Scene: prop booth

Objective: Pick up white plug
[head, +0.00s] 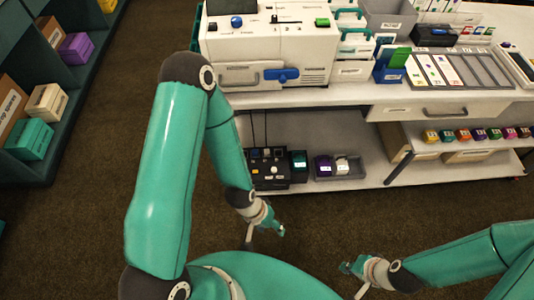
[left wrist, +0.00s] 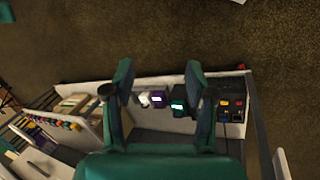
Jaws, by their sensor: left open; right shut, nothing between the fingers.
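A small white item (head: 342,165), which looks like the white plug, sits in a grey tray (head: 352,175) on the lower shelf, right beside a purple one (head: 323,166). In the left wrist view the white plug (left wrist: 145,99) shows between my spread fingers, beside the purple one. My left gripper (head: 265,233) is open and empty, in front of the shelf and apart from the tray, to its lower left in the head view. Its fingers also show in the left wrist view (left wrist: 158,76). My right gripper (head: 352,279) is shut and empty, low over the carpet.
A black box with a green label (head: 298,160) and a black control unit (head: 268,170) stand left of the tray. The counter above (head: 290,98) overhangs the lower shelf. Several small coloured jars (head: 463,135) line a shelf at right. The carpet in front is clear.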

